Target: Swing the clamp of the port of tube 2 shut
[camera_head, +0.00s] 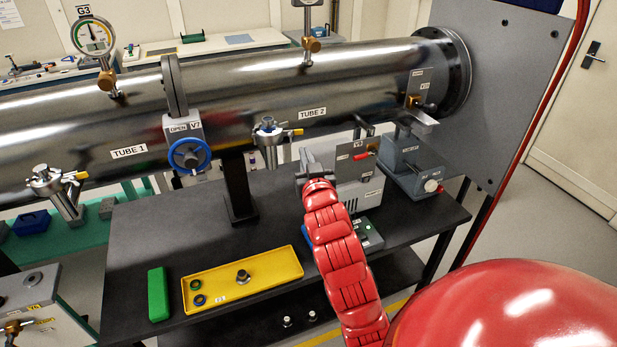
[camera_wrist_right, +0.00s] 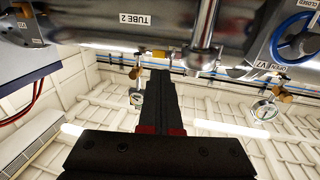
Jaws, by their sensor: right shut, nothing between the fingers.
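Tube 2 (camera_head: 345,75) is the polished steel pipe at upper right in the head view. Its port (camera_head: 267,132) is a short silver stub on the near side, with a clamp lever with a yellow tip (camera_head: 293,132) pointing right. Whether the clamp is fully open cannot be told. My right gripper (camera_head: 304,156) is just right of and below the port, apart from it, at the end of the red arm. In the right wrist view its black fingers (camera_wrist_right: 158,95) are together and empty, with a silver stub (camera_wrist_right: 206,38) right of their tips. My left gripper is not in view.
A grey box labelled V9 (camera_head: 357,178) stands just right of the gripper. The blue-wheeled valve V7 (camera_head: 188,155) is left of the port. Tube 1's port (camera_head: 50,182) is farther left. A yellow tray (camera_head: 285,268) and a green block (camera_head: 158,294) lie on the dark bench (camera_head: 130,240).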

